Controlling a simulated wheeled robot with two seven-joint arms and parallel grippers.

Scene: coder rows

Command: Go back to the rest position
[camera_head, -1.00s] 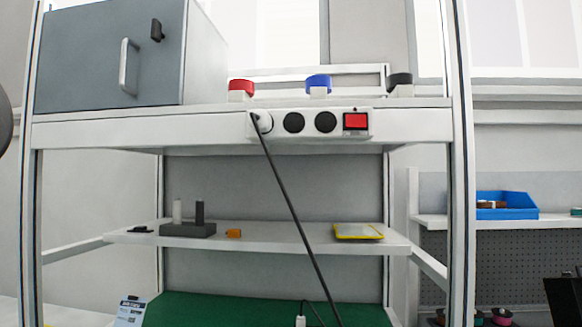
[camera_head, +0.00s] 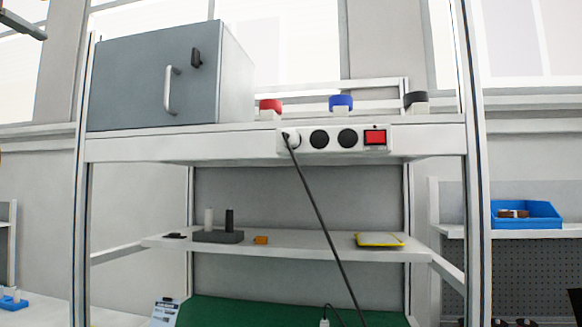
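Neither of my grippers shows in the head view, so I cannot see whether they are open or shut. In front of me stands a white rack whose top shelf (camera_head: 230,148) carries a grey cabinet (camera_head: 135,85) with a handle. A red button (camera_head: 270,105), a blue button (camera_head: 341,102) and a black button (camera_head: 415,98) sit on that shelf to the cabinet's right. A power strip (camera_head: 333,139) with a red switch is on the shelf's front edge, with a plug and hanging cable in its left socket.
The middle shelf (camera_head: 300,243) holds a dark block with two cylinders (camera_head: 217,236), an orange piece (camera_head: 261,240) and a yellow-edged tablet (camera_head: 380,240). A green mat (camera_head: 250,311) lies below. A blue bin (camera_head: 525,220) stands on a shelf at right.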

